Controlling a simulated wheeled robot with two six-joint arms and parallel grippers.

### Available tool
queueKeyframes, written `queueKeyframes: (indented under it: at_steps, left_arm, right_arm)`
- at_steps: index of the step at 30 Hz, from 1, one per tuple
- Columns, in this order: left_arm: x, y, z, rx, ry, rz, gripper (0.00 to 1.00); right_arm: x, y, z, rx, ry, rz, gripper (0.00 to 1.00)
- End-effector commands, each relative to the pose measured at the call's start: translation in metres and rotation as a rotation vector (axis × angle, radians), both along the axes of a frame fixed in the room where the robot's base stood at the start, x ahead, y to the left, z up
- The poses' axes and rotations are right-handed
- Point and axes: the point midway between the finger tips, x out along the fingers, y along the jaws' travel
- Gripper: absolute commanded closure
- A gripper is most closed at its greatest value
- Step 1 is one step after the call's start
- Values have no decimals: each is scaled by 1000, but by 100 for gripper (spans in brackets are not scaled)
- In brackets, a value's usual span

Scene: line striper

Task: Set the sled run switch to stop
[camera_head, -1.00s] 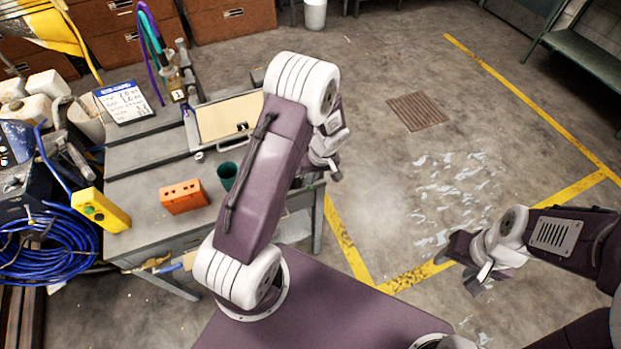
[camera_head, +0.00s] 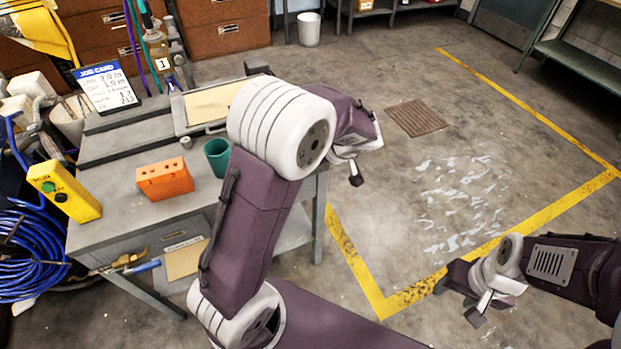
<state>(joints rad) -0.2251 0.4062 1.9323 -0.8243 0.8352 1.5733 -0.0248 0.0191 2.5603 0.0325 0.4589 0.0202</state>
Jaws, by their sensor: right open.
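A yellow control box (camera_head: 72,205) with a green button and a dark round control stands at the left end of the grey workbench (camera_head: 115,215). My right gripper (camera_head: 480,308) is open and empty over the floor at the lower right.
An orange block (camera_head: 165,179), a green cup (camera_head: 217,157), a job card (camera_head: 106,88) and a tan panel (camera_head: 208,104) are on the bench. A blue hose coil (camera_head: 30,255) lies left of it. The floor inside the yellow lines (camera_head: 530,210) is mostly clear.

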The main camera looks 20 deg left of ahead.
Motion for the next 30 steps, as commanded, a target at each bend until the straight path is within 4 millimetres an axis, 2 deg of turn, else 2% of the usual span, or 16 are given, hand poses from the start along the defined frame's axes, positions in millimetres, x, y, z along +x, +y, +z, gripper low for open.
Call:
queueKeyframes:
  at_steps: [1,7,8,9,30]
  left_arm:
    - [-1,-3,-26,28,-30,-5,100]
    - [-4,-7,-30,150,-134,-2,100]
    - [-5,-6,-16,153,-133,0,100]
    - [-5,-5,-10,151,-130,2,100]
    - [5,6,-3,149,-125,1,100]
  right_arm:
    - [0,0,-44,0,0,0,48]
    - [1,0,-111,0,0,0,48]
    - [0,0,-97,0,1,0,48]
    - [0,0,-89,0,1,0,48]
    - [0,0,-86,0,0,0,48]
